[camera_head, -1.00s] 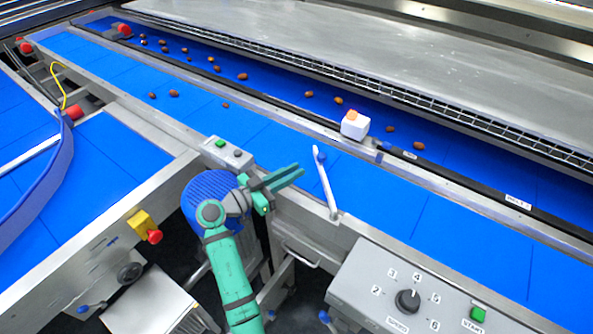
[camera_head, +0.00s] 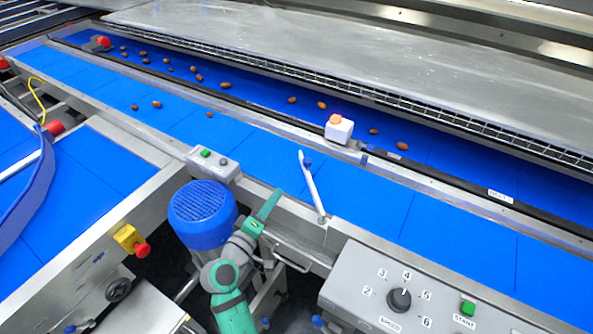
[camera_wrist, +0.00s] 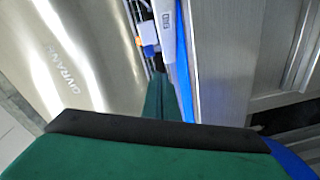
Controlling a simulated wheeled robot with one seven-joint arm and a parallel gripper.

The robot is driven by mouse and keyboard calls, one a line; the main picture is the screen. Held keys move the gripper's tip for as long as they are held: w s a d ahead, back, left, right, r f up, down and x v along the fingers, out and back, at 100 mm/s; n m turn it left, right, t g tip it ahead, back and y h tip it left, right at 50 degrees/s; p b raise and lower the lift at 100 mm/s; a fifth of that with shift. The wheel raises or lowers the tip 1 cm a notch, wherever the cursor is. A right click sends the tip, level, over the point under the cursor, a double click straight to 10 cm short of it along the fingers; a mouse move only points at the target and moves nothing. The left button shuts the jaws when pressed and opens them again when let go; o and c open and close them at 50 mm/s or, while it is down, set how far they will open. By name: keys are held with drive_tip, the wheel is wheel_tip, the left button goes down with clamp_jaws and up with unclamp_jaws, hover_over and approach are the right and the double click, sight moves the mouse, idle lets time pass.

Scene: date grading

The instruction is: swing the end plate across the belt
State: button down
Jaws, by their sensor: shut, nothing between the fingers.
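The end plate is a thin white bar (camera_head: 310,181) with a blue knob at its far end. Its near end sits on the belt's near metal rail, and the bar reaches partway across the near blue belt (camera_head: 365,200). My gripper (camera_head: 272,200) is shut and empty, left of the plate near the rail, with its fingers pointing up and to the right. A clear gap lies between fingers and plate in the head view. In the wrist view my green fingers (camera_wrist: 160,95) show together, and a white labelled strip (camera_wrist: 168,35) lies just beyond them; I cannot tell whether it is the plate.
A control box (camera_head: 350,285) with a speed dial and green start button stands at lower right. A small button box (camera_head: 215,163) and a blue motor (camera_head: 203,213) are left of my gripper. A white box with an orange top (camera_head: 339,130) sits on the divider. Several dates lie on the belts.

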sight(311, 178)
drive_tip(key=w+n, duration=0.2)
drive_tip(key=w+d+r+n+y, duration=0.1)
drive_tip(key=w+n, duration=0.1)
drive_tip(key=w, duration=0.1)
drive_tip(key=w+d+n+t+y, duration=0.1)
drive_tip(key=w, duration=0.1)
drive_tip(key=shift+w+d+r+n, duration=0.2)
drive_tip(key=shift+w+n, duration=0.1)
drive_tip(key=shift+n, duration=0.1)
drive_tip(key=shift+w+d, duration=0.25)
drive_tip(key=shift+d, duration=0.25)
drive_tip(key=shift+w+d, duration=0.2)
drive_tip(key=shift+d, duration=0.3)
drive_tip(key=shift+w+d, duration=0.35)
drive_tip(key=shift+d, duration=0.25)
drive_tip(key=shift+w+a, duration=0.15)
